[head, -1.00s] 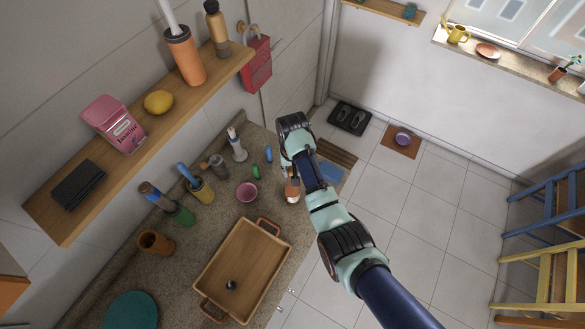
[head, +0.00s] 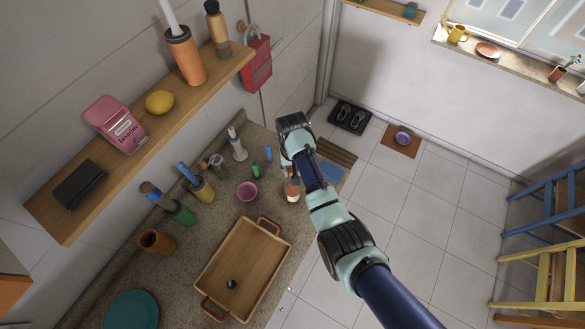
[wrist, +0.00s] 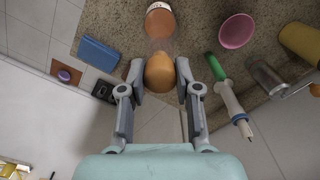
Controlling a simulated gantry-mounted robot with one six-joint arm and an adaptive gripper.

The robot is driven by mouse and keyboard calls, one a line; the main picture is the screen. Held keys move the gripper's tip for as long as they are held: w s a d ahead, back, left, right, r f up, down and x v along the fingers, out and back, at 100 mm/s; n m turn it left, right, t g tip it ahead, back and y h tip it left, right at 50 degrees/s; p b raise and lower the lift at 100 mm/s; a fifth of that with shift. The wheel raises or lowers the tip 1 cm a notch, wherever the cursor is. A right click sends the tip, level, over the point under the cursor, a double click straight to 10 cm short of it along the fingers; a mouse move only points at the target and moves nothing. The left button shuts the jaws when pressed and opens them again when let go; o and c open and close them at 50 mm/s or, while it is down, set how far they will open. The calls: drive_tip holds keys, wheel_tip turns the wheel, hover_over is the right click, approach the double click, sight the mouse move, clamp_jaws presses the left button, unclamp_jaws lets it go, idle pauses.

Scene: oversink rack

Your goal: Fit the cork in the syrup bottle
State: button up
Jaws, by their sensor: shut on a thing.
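The syrup bottle (head: 292,190) stands on the counter near its right edge, below my gripper, with amber content and a pale label. In the wrist view the bottle (wrist: 160,22) is beyond the fingertips, with a clear neck towards me. My gripper (wrist: 160,86) is shut on the cork (wrist: 160,72), a rounded tan piece between the two fingers. The cork lines up with the bottle's neck in the wrist view. I cannot tell whether it sits in the mouth or just above it.
A pink bowl (head: 247,192) stands left of the bottle, and a wooden tray (head: 208,280) lies nearer. A blue flat thing (head: 330,172) lies right of my gripper.

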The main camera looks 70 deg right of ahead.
drive_tip(key=shift+f+b, duration=0.7)
drive_tip(key=shift+f, duration=0.95)
drive_tip(key=o, duration=0.9)
drive_tip(key=shift+c, duration=0.2)
wheel_tip(320, 180, up, 8)
drive_tip(key=shift+f, duration=0.2)
drive_tip(key=shift+w, duration=0.1)
idle(0.4)
